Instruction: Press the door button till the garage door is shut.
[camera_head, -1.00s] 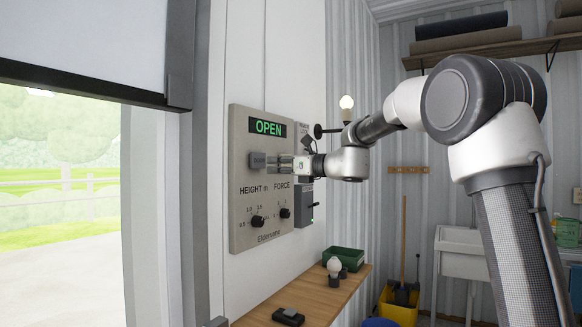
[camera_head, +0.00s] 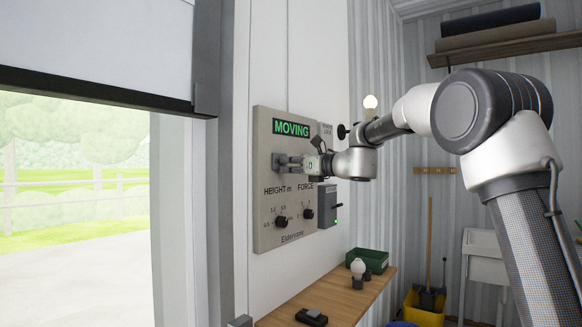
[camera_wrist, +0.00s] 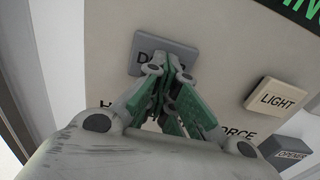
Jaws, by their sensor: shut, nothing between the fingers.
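The control panel (camera_head: 262,215) is on the white wall, and its display (camera_head: 291,128) reads MOVING in green. The grey door button (camera_wrist: 173,50) is in the wrist view, its label partly hidden behind my fingers. My gripper (camera_head: 290,161) is shut and empty, its fingertips at the lower part of the button. They look to be touching it. The garage door (camera_head: 100,45) hangs across the top of the opening at the left, with its dark bottom edge high above the ground.
A LIGHT button (camera_wrist: 277,97) sits right of the door button. Height and force knobs (camera_head: 281,222) are below. A grey box (camera_head: 328,206) with a green light is beside the panel. A wooden shelf (camera_head: 375,290) holds a green tray (camera_head: 367,262), a bulb and a dark device.

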